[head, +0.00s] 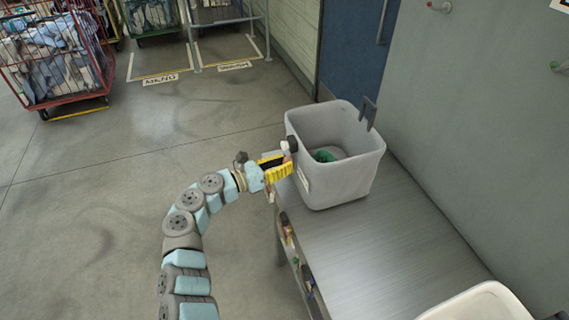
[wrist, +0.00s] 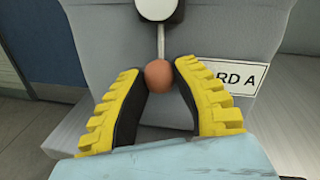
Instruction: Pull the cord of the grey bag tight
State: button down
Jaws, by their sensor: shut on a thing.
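The grey bag (head: 345,187) stands open and upright on the metal bench, with a green item (head: 323,156) inside it. A white and black fitting (head: 289,146) sits on its left side near the rim. In the wrist view a thin grey cord (wrist: 161,42) runs down from this fitting (wrist: 158,10) to an orange-brown bead (wrist: 159,77). My gripper (head: 287,161) is at the bag's left side. Its yellow fingers (wrist: 158,78) are shut on the bead, just below the fitting, and the cord between looks straight. A label reading "RD A" (wrist: 233,77) is partly hidden by a finger.
The metal bench (head: 400,235) is bare in front of the bag. A cream container (head: 485,302) shows at the bottom right. A dark hook (head: 368,112) stands at the bag's right rim, near the grey wall (head: 475,110). A red laundry cage (head: 55,60) is far left.

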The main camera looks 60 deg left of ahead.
jog(key=shift+f+b, duration=1.3)
jog(key=shift+f, duration=0.1)
jog(key=shift+r, duration=0.1)
jog(key=c, duration=0.8)
grip_release()
jog(key=shift+o, duration=0.2)
jog(key=s, duration=1.2)
jog(key=shift+d, duration=0.2)
